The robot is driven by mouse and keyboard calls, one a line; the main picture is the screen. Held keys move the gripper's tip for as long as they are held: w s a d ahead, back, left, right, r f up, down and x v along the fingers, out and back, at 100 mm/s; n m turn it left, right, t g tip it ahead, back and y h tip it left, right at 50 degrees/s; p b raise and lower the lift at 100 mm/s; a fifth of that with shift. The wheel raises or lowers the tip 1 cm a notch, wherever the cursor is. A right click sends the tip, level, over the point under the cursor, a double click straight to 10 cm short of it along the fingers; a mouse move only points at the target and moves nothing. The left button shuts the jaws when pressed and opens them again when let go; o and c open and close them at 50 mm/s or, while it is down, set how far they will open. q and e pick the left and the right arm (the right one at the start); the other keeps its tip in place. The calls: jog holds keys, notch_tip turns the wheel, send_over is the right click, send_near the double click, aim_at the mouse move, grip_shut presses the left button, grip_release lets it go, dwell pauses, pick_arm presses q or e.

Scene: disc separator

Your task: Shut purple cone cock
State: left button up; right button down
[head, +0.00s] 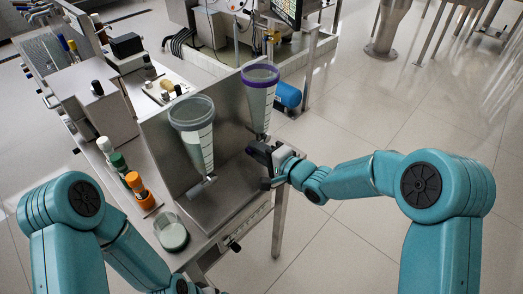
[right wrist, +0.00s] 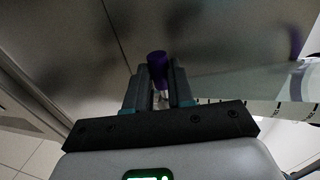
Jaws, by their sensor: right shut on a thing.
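The purple-rimmed cone (head: 259,105) is a clear, graduated funnel, upright beside the steel panel in the head view. Its lower tip and cock are hidden behind my right gripper (head: 264,160). In the right wrist view, the cock's purple handle (right wrist: 157,64) stands between the two fingers of my right gripper (right wrist: 159,92), which is shut on it. Part of the clear cone (right wrist: 240,86) shows at the right of that view. A second cone (head: 196,135) with a grey rim stands to the left. My left arm reaches the bottom edge; its gripper is out of sight.
A glass beaker (head: 171,234) with pale green contents stands on the bench below the grey-rimmed cone. Orange (head: 140,191), green and white bottles stand in a row at left. A blue cylinder (head: 287,95) is behind the purple-rimmed cone.

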jog(key=shift+r, duration=0.1)
jog(key=c, duration=1)
grip_release()
jog(key=shift+o, duration=0.2)
jog(key=shift+s+d, duration=0.2)
jog(key=b+v, duration=0.1)
jog(key=v, duration=1.4)
jog(key=shift+s+d+r+b, duration=0.2)
jog(key=shift+s+b, duration=0.1)
jog(key=shift+b, duration=0.1)
